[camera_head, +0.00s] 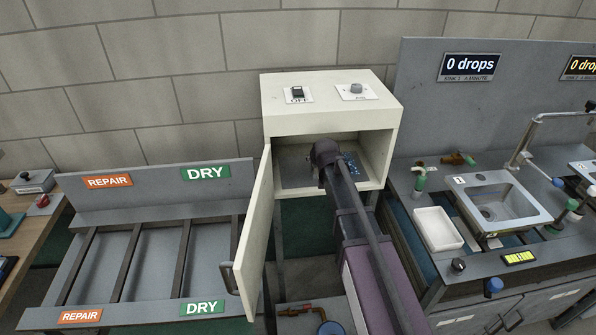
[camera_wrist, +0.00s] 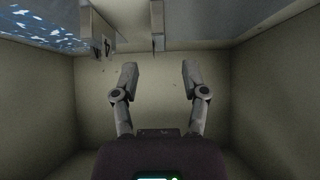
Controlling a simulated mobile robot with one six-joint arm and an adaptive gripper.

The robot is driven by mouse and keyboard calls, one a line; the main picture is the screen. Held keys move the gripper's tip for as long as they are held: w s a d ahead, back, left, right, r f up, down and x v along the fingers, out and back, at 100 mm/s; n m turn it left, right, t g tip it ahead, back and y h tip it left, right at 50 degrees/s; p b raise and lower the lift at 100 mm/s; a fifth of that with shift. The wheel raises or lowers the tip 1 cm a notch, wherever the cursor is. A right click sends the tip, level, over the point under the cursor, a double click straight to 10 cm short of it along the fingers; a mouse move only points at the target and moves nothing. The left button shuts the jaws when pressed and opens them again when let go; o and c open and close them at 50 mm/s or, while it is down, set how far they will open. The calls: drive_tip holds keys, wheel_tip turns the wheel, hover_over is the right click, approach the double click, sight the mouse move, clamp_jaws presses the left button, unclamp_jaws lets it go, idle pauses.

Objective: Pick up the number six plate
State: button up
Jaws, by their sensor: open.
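My gripper (camera_wrist: 157,76) is open and empty in the wrist view, with its two fingers apart inside a cream box. In the head view my arm reaches into the open front of this box (camera_head: 330,100), and the fingertips are hidden. In the wrist view a pale upright plate (camera_wrist: 97,32) with a dark mark stands at upper left, beyond and left of the fingers. The mark is too small to read, so I cannot tell whether it is a six. A thin upright piece (camera_wrist: 157,22) shows edge-on at top centre. Neither touches the fingers.
A blue speckled surface (camera_wrist: 38,28) lies at the wrist view's upper left. The box walls are close on both sides. The box door (camera_head: 252,235) hangs open at left. A REPAIR/DRY rack (camera_head: 150,180) stands left, and a sink (camera_head: 500,203) stands right.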

sight(298, 166)
drive_tip(key=shift+b+x, duration=1.2)
drive_tip(key=shift+x, duration=0.8)
clamp_jaws()
